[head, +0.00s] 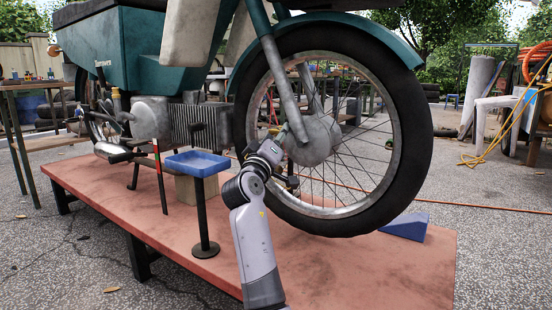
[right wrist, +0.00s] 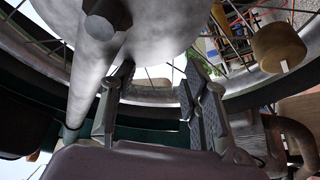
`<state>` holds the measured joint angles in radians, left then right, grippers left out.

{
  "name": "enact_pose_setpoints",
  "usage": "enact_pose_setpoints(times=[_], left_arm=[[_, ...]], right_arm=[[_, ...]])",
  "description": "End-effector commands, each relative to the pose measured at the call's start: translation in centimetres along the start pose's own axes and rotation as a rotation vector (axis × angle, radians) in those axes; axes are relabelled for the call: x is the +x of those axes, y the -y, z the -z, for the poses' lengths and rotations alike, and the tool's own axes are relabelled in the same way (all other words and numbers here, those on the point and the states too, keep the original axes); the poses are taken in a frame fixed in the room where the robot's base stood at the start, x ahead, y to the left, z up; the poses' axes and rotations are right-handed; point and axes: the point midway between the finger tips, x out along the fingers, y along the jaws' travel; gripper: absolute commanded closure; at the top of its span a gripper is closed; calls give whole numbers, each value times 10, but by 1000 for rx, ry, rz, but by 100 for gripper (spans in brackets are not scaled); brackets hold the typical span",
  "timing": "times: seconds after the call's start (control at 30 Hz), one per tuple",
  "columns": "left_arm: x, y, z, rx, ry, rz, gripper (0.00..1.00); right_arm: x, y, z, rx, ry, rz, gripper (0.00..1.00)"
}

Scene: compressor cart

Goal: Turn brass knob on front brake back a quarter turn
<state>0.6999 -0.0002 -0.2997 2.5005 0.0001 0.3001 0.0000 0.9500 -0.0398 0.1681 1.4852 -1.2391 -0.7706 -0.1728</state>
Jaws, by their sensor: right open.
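The front brake drum (head: 314,140) is a grey round hub in the middle of the spoked front wheel. A small yellowish part at its left edge (head: 281,136) may be the brass knob, but it is too small to be sure. In the right wrist view a tan, brass-like round knob (right wrist: 278,48) on a pale stem stands at the upper right. My right gripper (right wrist: 157,84) is open and empty below the pale drum, with the knob to the right of its fingers, apart from them. In the head view my wrist hides part of the gripper near the hub.
The teal motorcycle stands on a red platform (head: 360,270). A blue tray on a black stand (head: 197,163) is left of my arm. The fork leg (head: 283,85) and spokes crowd the hub. A blue wedge (head: 405,226) sits by the tyre.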

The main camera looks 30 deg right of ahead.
Motion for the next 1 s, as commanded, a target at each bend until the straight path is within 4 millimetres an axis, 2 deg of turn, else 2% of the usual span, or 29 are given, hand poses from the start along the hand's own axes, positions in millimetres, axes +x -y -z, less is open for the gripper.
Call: enact_pose_setpoints(times=[0.47,0.57,0.67,0.77,0.87,0.9,0.97,1.0], left_arm=[[0,0,-1,0,2,0,60],[3,2,-7,-2,16,4,60],[9,8,-22,-6,48,16,60],[16,17,-45,-14,109,38,60],[18,25,-67,-24,184,66,60],[18,28,-74,-28,213,77,60],[18,32,-82,-34,255,94,60],[18,34,-87,-38,283,105,60]], right_arm=[[2,-3,6,-3,-1,8,57],[-1,-2,14,5,-37,19,57],[-12,1,36,32,-146,50,57],[-47,4,75,100,-356,121,57],[-110,-3,117,232,-614,223,57],[-140,-11,131,299,-713,267,57],[-187,-30,148,414,-850,331,57],[-218,-48,157,499,-935,373,57]])
